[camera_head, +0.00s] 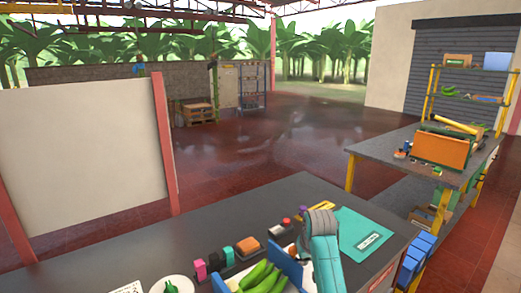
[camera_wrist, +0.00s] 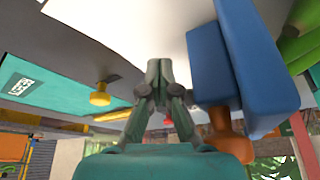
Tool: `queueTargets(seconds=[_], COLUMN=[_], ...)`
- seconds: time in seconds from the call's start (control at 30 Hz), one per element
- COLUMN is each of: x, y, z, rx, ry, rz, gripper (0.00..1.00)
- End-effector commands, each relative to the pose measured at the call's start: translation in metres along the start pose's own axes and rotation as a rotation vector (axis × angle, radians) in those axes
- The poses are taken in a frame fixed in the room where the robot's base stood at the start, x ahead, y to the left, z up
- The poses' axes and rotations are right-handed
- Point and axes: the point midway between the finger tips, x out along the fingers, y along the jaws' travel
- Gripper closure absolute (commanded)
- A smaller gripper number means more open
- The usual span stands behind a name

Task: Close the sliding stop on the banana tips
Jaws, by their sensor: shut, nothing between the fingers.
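Green bananas (camera_head: 262,277) lie on the near bench at the bottom of the head view, between two blue blocks. One blue block (camera_head: 287,265) is at their right end, close to my arm; I cannot tell for sure which part is the sliding stop. In the wrist view a stepped blue block (camera_wrist: 236,60) stands just right of my gripper, with green bananas (camera_wrist: 298,45) beyond it. My gripper (camera_wrist: 160,64) is shut and empty, its fingertips close to a white surface and beside the blue block. Whether they touch is unclear. My arm hides the gripper in the head view.
Small coloured containers (camera_head: 213,262) and an orange block (camera_head: 248,247) stand behind the bananas. A teal mat (camera_head: 362,235) lies to the right, and a yellow knob (camera_wrist: 100,97) shows in the wrist view. A white plate (camera_head: 172,285) is at the left.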

Motion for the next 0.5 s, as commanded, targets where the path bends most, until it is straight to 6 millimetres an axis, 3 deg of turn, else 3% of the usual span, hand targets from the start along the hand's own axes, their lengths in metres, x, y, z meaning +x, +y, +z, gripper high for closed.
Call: queueTargets(seconds=[0.5], x=[-0.034], y=[-0.001], z=[-0.015], rx=[0.0], ry=[0.003], rz=[0.0], gripper=[1.0])
